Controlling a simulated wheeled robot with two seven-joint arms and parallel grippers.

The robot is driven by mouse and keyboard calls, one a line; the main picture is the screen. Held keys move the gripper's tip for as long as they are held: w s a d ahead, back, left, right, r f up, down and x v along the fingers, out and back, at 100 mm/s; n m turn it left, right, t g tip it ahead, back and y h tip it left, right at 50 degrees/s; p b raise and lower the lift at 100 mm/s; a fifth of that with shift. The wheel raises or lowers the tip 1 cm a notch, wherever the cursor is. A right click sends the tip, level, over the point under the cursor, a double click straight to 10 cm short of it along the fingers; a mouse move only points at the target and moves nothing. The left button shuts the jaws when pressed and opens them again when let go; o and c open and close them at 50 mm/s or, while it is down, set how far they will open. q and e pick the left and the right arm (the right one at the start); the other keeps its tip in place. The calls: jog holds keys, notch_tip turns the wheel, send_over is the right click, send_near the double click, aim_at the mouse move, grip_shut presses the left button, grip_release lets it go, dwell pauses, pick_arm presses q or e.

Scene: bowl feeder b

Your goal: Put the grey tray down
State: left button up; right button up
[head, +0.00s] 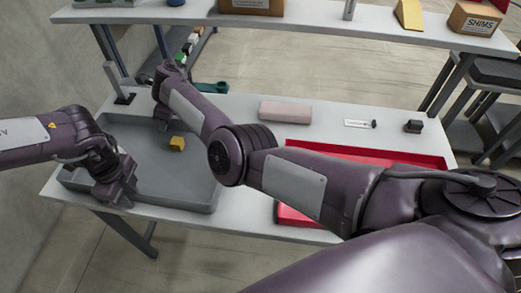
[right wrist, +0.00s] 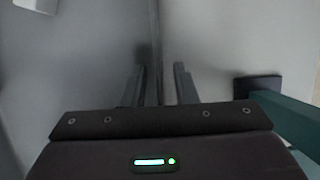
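The grey tray (head: 170,190) lies level at the left of the white table, and it appears to rest on the tabletop. A small yellow block (head: 177,144) is inside it. My left gripper (head: 118,198) is at the tray's near left rim, pointing down; its fingers are too small and dark to read. My right gripper (head: 163,98) is at the tray's far rim, mostly hidden by its own wrist. In the right wrist view its two fingers (right wrist: 160,80) stand apart on either side of the thin tray wall, with visible gaps.
A red tray (head: 420,158) is on the right of the table, partly behind my right arm. A pinkish block (head: 285,111), a small dark object (head: 413,126) and a dark green object (head: 212,87) lie behind. A raised shelf (head: 320,25) with boxes runs along the back.

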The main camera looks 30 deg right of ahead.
pick_arm(q)
jog(key=shift+w+r, duration=0.1)
jog(key=shift+r, duration=0.15)
pick_arm(e)
jog(key=v, duration=1)
jog(key=shift+d+r, duration=0.15)
jog(key=shift+r, duration=0.25)
pick_arm(q)
notch_tip(320, 180, up, 12)
jog(key=shift+f, duration=0.25)
pick_arm(e)
jog(key=shift+s+r, duration=0.2)
jog(key=shift+r, duration=0.3)
jog(key=shift+d, duration=0.1)
